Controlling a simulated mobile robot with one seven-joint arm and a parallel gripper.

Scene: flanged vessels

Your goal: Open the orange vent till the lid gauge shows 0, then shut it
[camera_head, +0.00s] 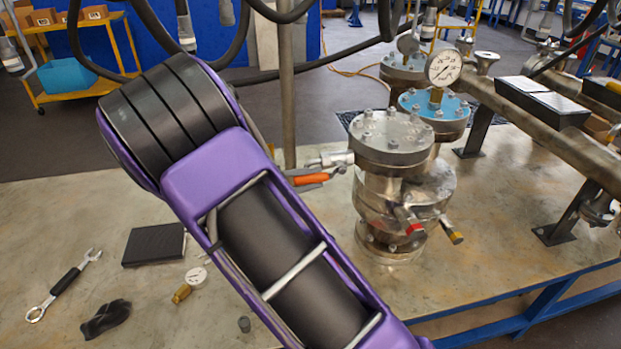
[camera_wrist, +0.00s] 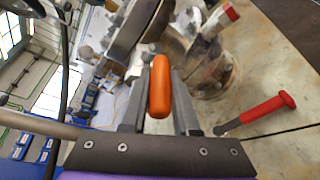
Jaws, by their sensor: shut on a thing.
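The orange vent handle (camera_head: 309,180) is at the left side of the front flanged vessel (camera_head: 392,140). In the wrist view the handle (camera_wrist: 159,86) lies lengthwise between the two fingers. My gripper (camera_wrist: 159,104) is shut on it; in the head view my arm hides most of the gripper. A round white dial gauge (camera_head: 443,67) stands upright on the blue lid (camera_head: 434,108) of the vessel just behind. Its dark needle shows, but the figures are too small to read surely. How far the vent is turned cannot be told.
Red-tipped (camera_head: 414,229) and yellow-tipped (camera_head: 456,238) handles stick out low on the vessels. Another gauged vessel (camera_head: 404,66) stands behind. A wrench (camera_head: 63,285), dark block (camera_head: 154,244), loose gauge (camera_head: 196,276) and black glove (camera_head: 106,319) lie at left. A pipe (camera_head: 550,125) runs at right.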

